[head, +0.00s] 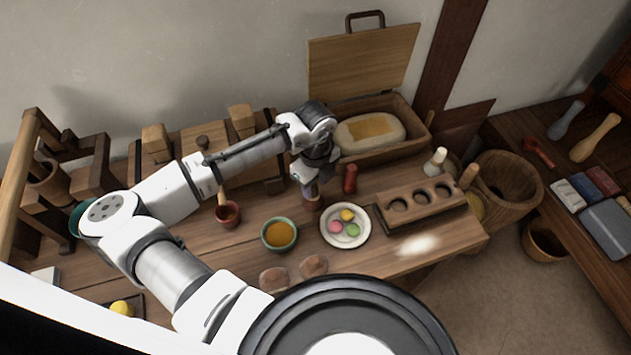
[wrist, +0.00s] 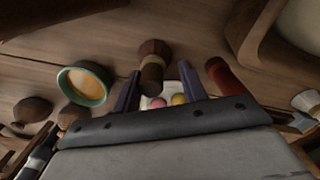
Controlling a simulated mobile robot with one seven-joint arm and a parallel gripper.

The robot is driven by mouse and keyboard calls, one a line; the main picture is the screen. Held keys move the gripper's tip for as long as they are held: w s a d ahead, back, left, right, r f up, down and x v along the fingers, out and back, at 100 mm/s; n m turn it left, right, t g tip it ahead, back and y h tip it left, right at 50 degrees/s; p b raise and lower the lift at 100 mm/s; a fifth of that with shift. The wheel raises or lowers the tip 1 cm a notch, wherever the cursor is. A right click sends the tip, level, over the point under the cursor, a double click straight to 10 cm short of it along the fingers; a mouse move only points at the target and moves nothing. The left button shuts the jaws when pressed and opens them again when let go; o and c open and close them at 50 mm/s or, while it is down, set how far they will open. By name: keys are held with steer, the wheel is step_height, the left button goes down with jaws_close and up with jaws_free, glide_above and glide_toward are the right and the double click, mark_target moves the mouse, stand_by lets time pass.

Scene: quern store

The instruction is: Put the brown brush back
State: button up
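A brown brush (wrist: 153,64) with a darker band shows between the fingers of my gripper (wrist: 158,88) in the wrist view. The fingers are apart, with gaps on both sides of the brush. In the head view my gripper (head: 311,188) is low over the table, and the brush (head: 314,204) shows just below it, partly hidden. A wooden block with three round holes (head: 427,214) lies to the right; the holes look empty. A red cylinder (head: 349,179) stands just right of my gripper, and also shows in the wrist view (wrist: 222,76).
A plate of coloured sweets (head: 327,236) and a green bowl of yellow powder (head: 280,234) are close in front. An open wooden box (head: 391,155) stands behind. A white-topped brush (head: 434,163) is behind the block. White powder (head: 418,244) lies near the front edge.

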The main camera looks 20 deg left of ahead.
step_height(320, 180, up, 12)
steer(key=b, duration=0.2)
steer(key=shift+r, duration=0.2)
stand_by(0.3)
stand_by(1.2)
